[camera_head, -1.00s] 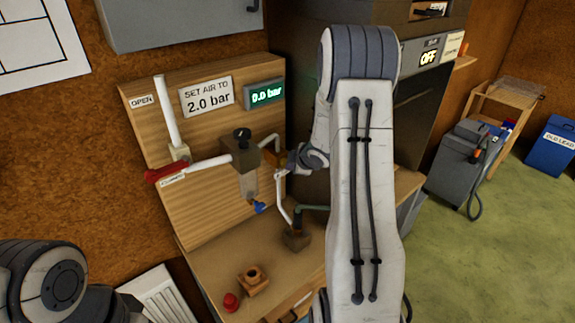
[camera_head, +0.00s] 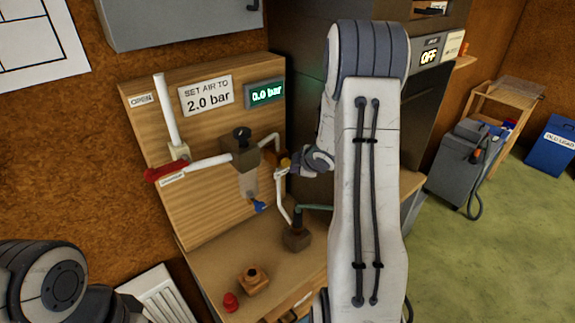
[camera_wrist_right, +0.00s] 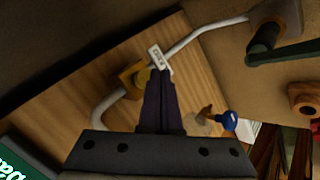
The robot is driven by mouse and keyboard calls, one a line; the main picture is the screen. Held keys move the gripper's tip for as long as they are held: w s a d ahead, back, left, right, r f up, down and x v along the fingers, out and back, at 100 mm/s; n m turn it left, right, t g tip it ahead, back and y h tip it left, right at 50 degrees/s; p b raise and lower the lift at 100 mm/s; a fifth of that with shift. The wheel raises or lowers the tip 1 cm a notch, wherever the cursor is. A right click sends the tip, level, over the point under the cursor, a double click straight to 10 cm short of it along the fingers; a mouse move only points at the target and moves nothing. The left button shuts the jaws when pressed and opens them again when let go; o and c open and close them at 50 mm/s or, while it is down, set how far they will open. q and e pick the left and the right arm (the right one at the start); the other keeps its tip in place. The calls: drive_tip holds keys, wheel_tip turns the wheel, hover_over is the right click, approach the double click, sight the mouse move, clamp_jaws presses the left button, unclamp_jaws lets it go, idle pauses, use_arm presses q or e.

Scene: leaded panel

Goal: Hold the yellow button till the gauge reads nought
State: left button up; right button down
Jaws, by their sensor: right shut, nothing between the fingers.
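The yellow button (camera_head: 285,162) sits on a pipe fitting at the right end of the pipework on the wooden panel. In the right wrist view the button (camera_wrist_right: 142,76) shows just left of my fingertips. My right gripper (camera_head: 294,169) is shut and empty, its tips close beside the button; I cannot tell whether they touch it. It also shows in the wrist view (camera_wrist_right: 158,74). The gauge (camera_head: 265,94) has lit green digits reading 0.0 bar. Only part of my left arm shows at the lower left; its gripper is out of view.
A sign (camera_head: 206,95) reads SET AIR TO 2.0 bar. A red lever (camera_head: 166,172), a black-topped regulator (camera_head: 243,155) and a blue tap (camera_head: 259,206) are on the pipework. A red knob (camera_head: 231,302) and a wooden block (camera_head: 253,281) are on the bench.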

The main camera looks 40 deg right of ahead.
drive_tip(key=shift+s, duration=0.15)
drive_tip(key=s, duration=0.5)
drive_tip(key=shift+d, duration=0.15)
drive_tip(key=shift+w, duration=0.1)
idle(0.5)
drive_tip(key=s+a+f+m+g+b, duration=0.2)
drive_tip(key=a+b, duration=0.5)
drive_tip(key=a, duration=1.5)
drive_tip(key=s+a+g+y+b, duration=0.1)
drive_tip(key=s+a+g+b, duration=0.1)
drive_tip(key=s+a, duration=0.5)
drive_tip(key=s+a+f+m+g+y+b, duration=0.1)
drive_tip(key=s+a+g, duration=0.4)
drive_tip(key=s, duration=1.1)
drive_tip(key=a+b, duration=0.1)
drive_tip(key=a, duration=0.2)
drive_tip(key=shift+s+a+f+m, duration=0.15)
drive_tip(key=shift+s+a+m, duration=0.15)
drive_tip(key=shift+s, duration=0.1)
